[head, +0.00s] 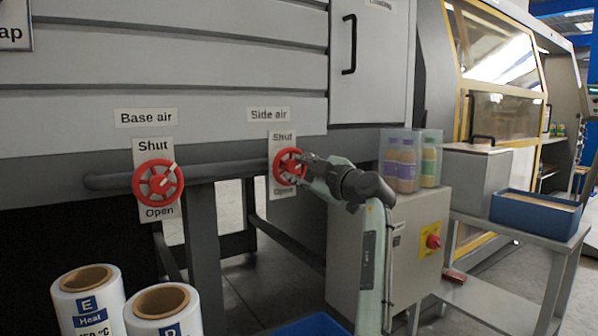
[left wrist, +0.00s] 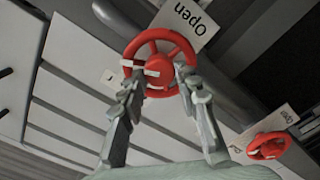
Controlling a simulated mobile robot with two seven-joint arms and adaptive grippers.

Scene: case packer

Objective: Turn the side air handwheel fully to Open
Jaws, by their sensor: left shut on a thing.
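The red side air handwheel (head: 279,163) is on a white plate marked Shut above and Open below. My left gripper (head: 303,168) is at the wheel's right side and partly covers it. In the left wrist view my left gripper's fingers (left wrist: 158,88) are shut on the side air handwheel (left wrist: 133,50), at the rim nearest the camera. The wheel's white pointer shows there and points sideways, between the Shut and Open directions. The Open label (left wrist: 190,17) shows beyond the wheel. My right gripper is not in view.
The red base air handwheel (head: 149,192) is to the left, its pointer toward Shut. A grey pipe (head: 220,171) runs between the wheels. A grey box (head: 345,260) with a red switch (head: 433,241) is at the right. Film rolls (head: 88,300) stand at lower left.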

